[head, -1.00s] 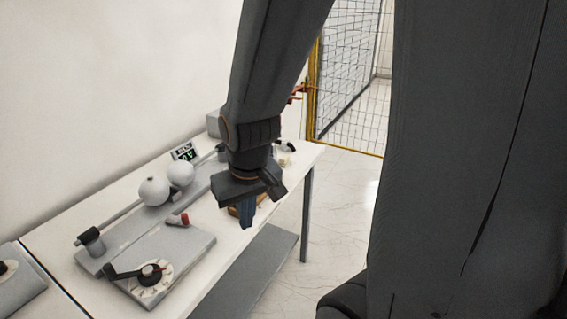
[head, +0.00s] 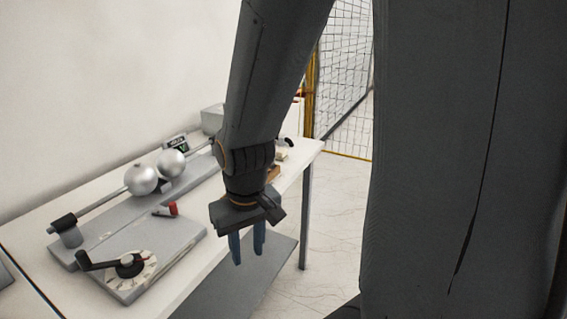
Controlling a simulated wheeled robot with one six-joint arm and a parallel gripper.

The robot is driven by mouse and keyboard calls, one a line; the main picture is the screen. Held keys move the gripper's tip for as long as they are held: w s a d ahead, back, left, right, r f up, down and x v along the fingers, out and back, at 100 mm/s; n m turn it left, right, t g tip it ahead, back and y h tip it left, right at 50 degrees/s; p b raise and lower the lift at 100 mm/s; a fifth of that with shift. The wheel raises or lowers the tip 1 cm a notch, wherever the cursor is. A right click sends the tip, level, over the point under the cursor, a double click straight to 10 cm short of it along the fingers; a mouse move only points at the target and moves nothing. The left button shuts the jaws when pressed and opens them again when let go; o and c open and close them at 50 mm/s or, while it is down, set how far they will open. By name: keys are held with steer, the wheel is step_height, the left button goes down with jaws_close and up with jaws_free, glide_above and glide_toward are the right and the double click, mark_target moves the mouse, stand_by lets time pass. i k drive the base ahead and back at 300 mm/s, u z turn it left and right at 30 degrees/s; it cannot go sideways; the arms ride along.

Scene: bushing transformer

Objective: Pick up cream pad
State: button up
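A small cream piece (head: 281,155), which looks like the cream pad, lies near the far right end of the white table (head: 205,262). It is small and partly behind my arm, so its shape is hard to tell. My gripper (head: 247,252) points down at the table's front edge, nearer to the camera than the cream piece. Its two blue-grey fingers are apart with nothing seen between them. A brown block (head: 273,173) shows just behind my gripper, mostly hidden by it.
Two silver spheres (head: 142,178) on rods stand on a grey base at the left. A grey panel with a dial and black handle (head: 130,265) and a red-ended cylinder (head: 167,210) lie in front. A small display (head: 177,143) stands behind. A yellow-framed mesh fence (head: 345,80) is beyond.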

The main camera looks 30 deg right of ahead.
mark_target(281, 155)
steer(key=u, duration=0.05)
steer(key=k, duration=0.4)
steer(key=z, duration=1.15)
steer(key=i, duration=0.7)
steer(key=z, duration=0.8)
steer(key=i, duration=0.75)
steer(key=u, duration=0.55)
steer(key=i, duration=0.85)
steer(key=u, duration=0.7)
